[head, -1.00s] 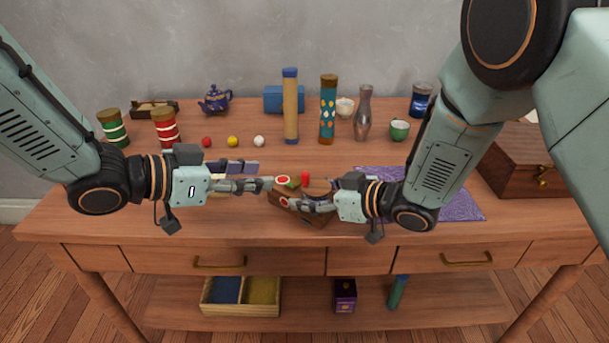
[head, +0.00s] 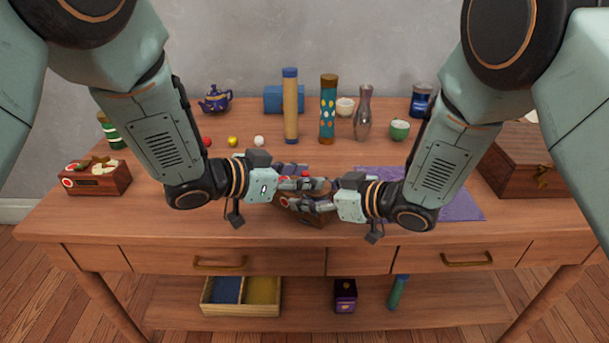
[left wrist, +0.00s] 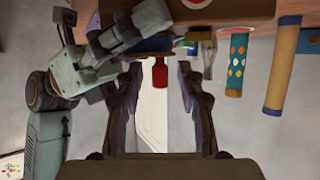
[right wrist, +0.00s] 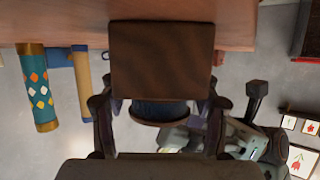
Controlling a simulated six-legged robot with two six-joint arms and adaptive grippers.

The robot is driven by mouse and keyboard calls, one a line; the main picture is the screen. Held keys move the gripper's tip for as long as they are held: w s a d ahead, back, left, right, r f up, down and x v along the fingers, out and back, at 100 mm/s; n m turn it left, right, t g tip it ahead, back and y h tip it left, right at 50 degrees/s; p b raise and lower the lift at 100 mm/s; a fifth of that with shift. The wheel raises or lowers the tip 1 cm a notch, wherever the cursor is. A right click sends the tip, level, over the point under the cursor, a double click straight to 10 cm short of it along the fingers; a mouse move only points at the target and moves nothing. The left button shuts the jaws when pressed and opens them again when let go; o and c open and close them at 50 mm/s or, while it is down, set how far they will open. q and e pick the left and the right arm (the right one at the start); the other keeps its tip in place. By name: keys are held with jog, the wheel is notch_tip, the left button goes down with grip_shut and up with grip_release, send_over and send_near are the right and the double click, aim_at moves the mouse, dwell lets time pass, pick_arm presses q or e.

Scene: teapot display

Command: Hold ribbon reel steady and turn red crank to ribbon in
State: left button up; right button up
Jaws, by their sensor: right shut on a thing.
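The ribbon reel is a dark wooden box (head: 305,219) near the middle of the table's front, partly hidden by my grippers in the head view. Its wooden side (right wrist: 162,60) fills the middle of the right wrist view. My right gripper (head: 292,203) is shut on the box, with a finger on each side of it. The red crank knob (head: 306,174) stands over the box. In the left wrist view the red knob (left wrist: 160,73) hangs between my left gripper's (left wrist: 160,95) spread fingers, with gaps on both sides. My left gripper is open. The ribbon cannot be made out.
Another wooden box (head: 97,180) with a red disc stands at the left. A purple patterned mat (head: 460,207) and a wooden chest (head: 525,160) are at the right. A teapot (head: 215,98), tall cylinders, a vase (head: 363,115) and cups line the back. The front left tabletop is clear.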

pick_arm(q)
jog(key=shift+w+d, duration=0.1)
jog(key=shift+d, duration=0.1)
grip_shut()
dwell(0.3)
